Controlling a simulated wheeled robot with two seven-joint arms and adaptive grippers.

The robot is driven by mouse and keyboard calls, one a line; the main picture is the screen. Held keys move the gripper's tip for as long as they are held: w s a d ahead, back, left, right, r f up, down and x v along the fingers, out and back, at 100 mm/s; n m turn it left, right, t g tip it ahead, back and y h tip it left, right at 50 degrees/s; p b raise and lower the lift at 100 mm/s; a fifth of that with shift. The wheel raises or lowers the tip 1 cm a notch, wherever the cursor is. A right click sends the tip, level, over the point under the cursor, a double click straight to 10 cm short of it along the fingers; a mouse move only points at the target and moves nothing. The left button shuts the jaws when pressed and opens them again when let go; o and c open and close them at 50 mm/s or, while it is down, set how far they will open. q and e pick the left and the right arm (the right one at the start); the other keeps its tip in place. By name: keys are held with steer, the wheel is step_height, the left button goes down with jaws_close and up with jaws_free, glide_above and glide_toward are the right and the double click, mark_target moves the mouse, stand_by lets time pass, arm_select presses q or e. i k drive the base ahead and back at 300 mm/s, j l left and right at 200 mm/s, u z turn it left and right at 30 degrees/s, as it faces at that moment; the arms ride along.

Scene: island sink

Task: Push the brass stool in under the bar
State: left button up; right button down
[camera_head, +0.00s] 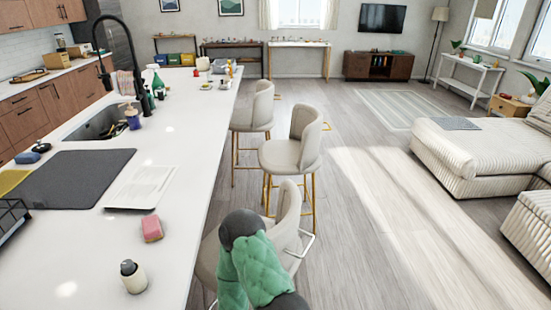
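Three cream-seated stools stand in a row along the right side of the white bar (190,150). The middle stool (290,157) has bright brass legs and stands farther out from the bar than the far stool, with its back turned to the right. The far stool (255,112) has darker gold-brown legs and sits close to the bar edge. The near stool (288,212) is partly hidden behind my green-covered arm; a pale metal bar shows at its right side. Neither gripper can be made out in this view.
The bar top holds a sink (100,122), a dark mat (68,178), a pink sponge (152,228) and a cream bottle (133,276). The wooden floor right of the stools is open up to a cream sofa (480,150).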

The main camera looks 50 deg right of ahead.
mark_target(297, 155)
steer(key=z, duration=1.75)
steer(key=i+l, duration=0.1)
steer(key=l, duration=0.3)
steer(key=i+l+z, duration=0.3)
steer(key=i+l, duration=0.35)
steer(key=l, duration=0.25)
steer(key=i+l+z, duration=0.3)
steer(key=i+l, duration=0.45)
steer(key=i+u, duration=0.15)
steer(key=i, duration=0.85)
steer(key=i+l+u, duration=0.1)
steer(key=i, duration=0.9)
steer(key=i+u, duration=0.3)
steer(key=i, duration=0.15)
steer(key=i+l+u, duration=0.15)
steer(key=i+u, duration=0.2)
steer(key=i+l+u, duration=0.3)
steer(key=i, duration=0.2)
steer(key=i+l+u, duration=0.3)
steer(key=i, duration=0.15)
